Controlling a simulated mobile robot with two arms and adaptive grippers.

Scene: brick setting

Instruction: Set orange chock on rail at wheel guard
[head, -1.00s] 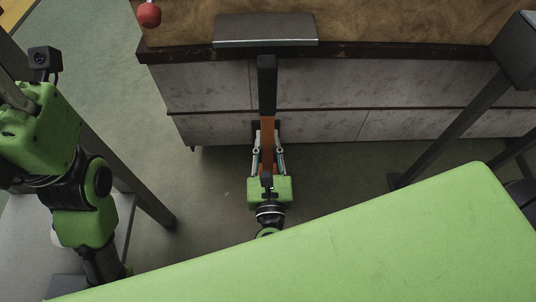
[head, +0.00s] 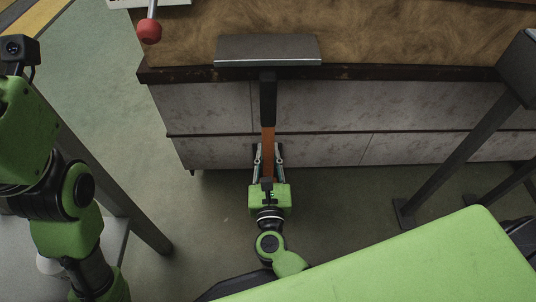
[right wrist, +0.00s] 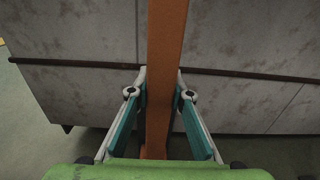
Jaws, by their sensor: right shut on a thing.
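My right gripper (head: 268,150) is shut on an orange bar (head: 268,137); in the right wrist view the bar (right wrist: 164,60) runs upright between the two fingers. In the head view the bar continues into a black section (head: 268,98), which meets a wide grey metal plate (head: 267,50) over the edge of a brown-topped cabinet. I cannot tell whether this orange piece is the chock. No rail or wheel guard can be made out. My left arm is at the left edge, and its fingers are out of view.
The cabinet (head: 210,115) has grey drawer fronts and a brown top (head: 400,40). A red ball (head: 149,31) on a rod is at its upper left. Dark metal posts (head: 455,150) stand at the right. Green floor (head: 110,95) is open left of the cabinet.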

